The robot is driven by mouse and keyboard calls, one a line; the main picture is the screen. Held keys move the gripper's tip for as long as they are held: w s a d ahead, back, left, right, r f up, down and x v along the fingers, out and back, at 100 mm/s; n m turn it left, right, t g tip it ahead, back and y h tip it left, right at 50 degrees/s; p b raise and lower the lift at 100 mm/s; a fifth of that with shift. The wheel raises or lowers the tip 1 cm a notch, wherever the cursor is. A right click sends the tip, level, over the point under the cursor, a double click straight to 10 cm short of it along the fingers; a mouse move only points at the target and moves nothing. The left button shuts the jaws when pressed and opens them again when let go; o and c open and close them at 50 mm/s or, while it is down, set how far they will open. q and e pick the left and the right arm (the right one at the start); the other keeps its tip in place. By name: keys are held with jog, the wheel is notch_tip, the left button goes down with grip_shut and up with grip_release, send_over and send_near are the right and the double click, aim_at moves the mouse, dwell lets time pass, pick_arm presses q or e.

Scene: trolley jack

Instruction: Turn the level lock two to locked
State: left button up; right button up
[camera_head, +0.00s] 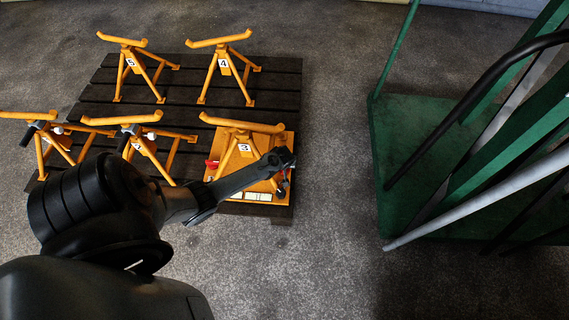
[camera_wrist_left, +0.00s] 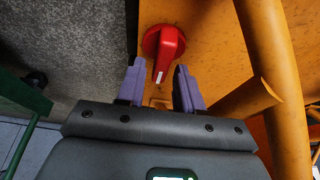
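A red rotary knob (camera_wrist_left: 164,45) with a white mark at its lower end sits on an orange surface (camera_wrist_left: 203,38) in the left wrist view. Its handle bar runs nearly straight down in that picture. My left gripper (camera_wrist_left: 159,68) is open, its two purple fingertips on either side of the knob's lower end, with visible gaps. In the head view my left gripper (camera_head: 282,160) is at the right edge of the orange base (camera_head: 226,190) under stand 3, largely hiding what lies beneath it. Another red part (camera_head: 212,164) shows at that base's left side. My right gripper is not in view.
Several orange stands stand on a dark slatted pallet (camera_head: 286,85), among them stand 4 (camera_head: 224,64) and stand 5 (camera_head: 131,62). An orange tube (camera_wrist_left: 262,45) rises close right of the gripper in the wrist view. A green trolley (camera_head: 400,125) is at right, with clear floor between.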

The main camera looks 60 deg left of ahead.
pick_arm(q)
grip_shut()
jog(key=shift+r, duration=0.1)
jog(key=shift+r+m+t+h+p, duration=0.1)
jog(key=shift+m+t+h+p, duration=0.25)
jog(key=shift+m+p, duration=0.85)
jog(key=m+h+p, duration=0.1)
jog(key=m, duration=0.1)
jog(key=shift+w+d+m+t, duration=0.1)
jog(key=shift+m+t, duration=0.15)
jog(key=shift+m, duration=0.15)
jog(key=m, duration=0.1)
jog(key=m+h, duration=0.1)
jog(key=m, duration=0.1)
jog(key=shift+d+f+m, duration=0.1)
jog(key=shift+f+m, duration=0.1)
jog(key=shift+m, duration=0.1)
jog(key=shift+d+m+t+h, duration=0.15)
jog(key=shift+m+h, duration=0.2)
jog(key=shift+m, duration=0.4)
jog(key=shift+m+t+h, duration=0.15)
jog(key=shift+m+h, duration=0.15)
jog(key=shift+m, duration=0.45)
